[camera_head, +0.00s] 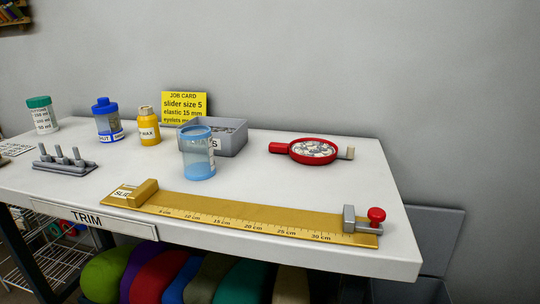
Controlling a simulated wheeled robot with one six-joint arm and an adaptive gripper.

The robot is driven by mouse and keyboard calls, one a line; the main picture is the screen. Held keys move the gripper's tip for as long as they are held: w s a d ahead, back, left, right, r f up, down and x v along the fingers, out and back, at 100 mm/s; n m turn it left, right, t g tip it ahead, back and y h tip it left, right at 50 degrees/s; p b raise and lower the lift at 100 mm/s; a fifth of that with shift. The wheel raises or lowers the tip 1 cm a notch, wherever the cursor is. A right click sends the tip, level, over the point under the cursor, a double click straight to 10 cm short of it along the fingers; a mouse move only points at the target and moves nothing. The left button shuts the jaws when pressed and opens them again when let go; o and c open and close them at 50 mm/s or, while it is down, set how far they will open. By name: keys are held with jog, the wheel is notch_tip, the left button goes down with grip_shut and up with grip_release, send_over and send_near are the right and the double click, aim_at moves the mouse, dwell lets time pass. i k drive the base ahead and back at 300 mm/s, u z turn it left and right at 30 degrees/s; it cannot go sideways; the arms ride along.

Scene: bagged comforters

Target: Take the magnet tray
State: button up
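A round red tray with a short red handle on its left (279,148), which looks like the magnet tray, lies on the white table toward the back right. It holds a heap of small grey and white pieces. A small pale block with a grey part sits at its right edge. My gripper is not in view.
A grey bin (233,139) and a clear blue cup (198,160) stand left of the tray. A brass ruler jig (240,218) with a red knob (376,215) lies along the front. Several bottles and a yellow job card (184,106) stand further left. The table right of the tray is clear.

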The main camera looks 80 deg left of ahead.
aim_at(312, 151)
jog(key=k, duration=0.5)
jog(key=u, duration=0.7)
